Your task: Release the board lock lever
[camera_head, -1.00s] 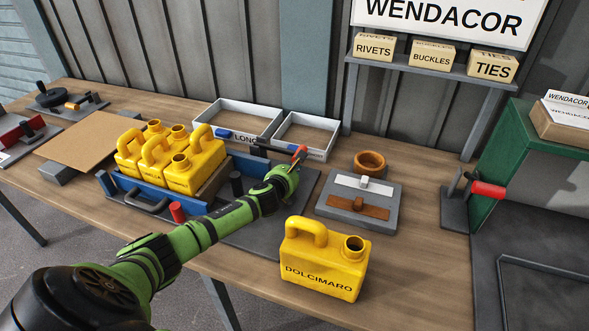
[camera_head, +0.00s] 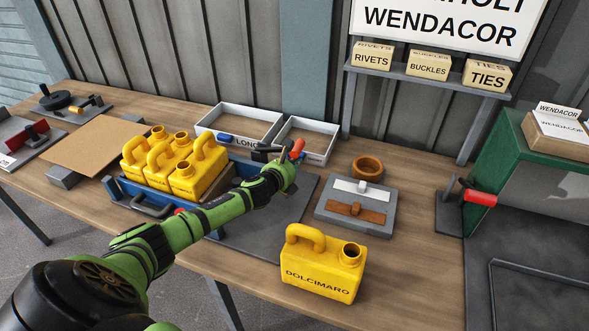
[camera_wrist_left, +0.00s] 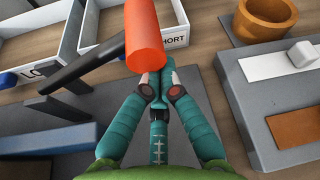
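A lever with an orange-red handle (camera_head: 297,149) and a dark bar (camera_head: 266,150) stands at the back of the dark board (camera_head: 303,190). In the left wrist view the handle (camera_wrist_left: 146,38) points toward the camera, with its dark bar (camera_wrist_left: 90,66) running down to the left. My left gripper (camera_head: 289,170) is close to the handle. In the left wrist view its fingertips (camera_wrist_left: 160,80) are together, just below the handle's end, and nothing shows between them. Whether they touch the handle I cannot tell. My right gripper is not in view.
Several yellow jerry cans (camera_head: 172,165) stand in a blue-sided crate (camera_head: 128,194) left of my forearm. Another can (camera_head: 322,268) stands at the front. White bins (camera_head: 240,121) are behind the lever. A grey block with a brown strap (camera_head: 356,212) lies to the right.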

